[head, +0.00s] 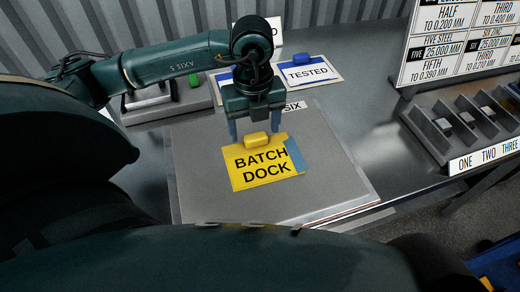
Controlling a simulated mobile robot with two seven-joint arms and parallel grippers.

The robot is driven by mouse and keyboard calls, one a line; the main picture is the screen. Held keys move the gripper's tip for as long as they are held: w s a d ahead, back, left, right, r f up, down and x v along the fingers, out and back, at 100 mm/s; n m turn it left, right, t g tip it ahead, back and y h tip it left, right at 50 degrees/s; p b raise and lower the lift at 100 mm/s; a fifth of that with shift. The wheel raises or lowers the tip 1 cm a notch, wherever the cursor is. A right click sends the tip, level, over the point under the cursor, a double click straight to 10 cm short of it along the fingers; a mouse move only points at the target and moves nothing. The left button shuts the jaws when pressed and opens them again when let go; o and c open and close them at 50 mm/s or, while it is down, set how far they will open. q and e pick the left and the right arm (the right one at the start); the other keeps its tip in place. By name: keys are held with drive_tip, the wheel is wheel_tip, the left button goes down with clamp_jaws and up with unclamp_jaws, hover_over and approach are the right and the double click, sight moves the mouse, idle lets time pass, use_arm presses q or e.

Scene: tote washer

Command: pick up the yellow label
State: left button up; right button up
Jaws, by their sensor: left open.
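The yellow label (262,172) lies flat on a grey square plate (210,196) and reads "BATCH DOCK". A small raised yellow block (257,140) sits at its top edge, and a blue strip (295,155) is at its right edge. My left gripper (256,134) points down over the label's top edge. Its two blue-grey fingers are apart, one on each side of the yellow block. I cannot tell whether either finger touches it. My right gripper does not show.
Behind the plate, a white "TESTED" card (308,73) has a blue block on it. A grey box with a green block (194,82) stands at the back left. A slotted rack (470,128) and a printed board (460,45) are at the right. The metal table is clear between.

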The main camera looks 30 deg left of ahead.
use_arm(q)
drive_tip(key=shift+f, duration=0.75)
drive_tip(key=shift+c, duration=0.3)
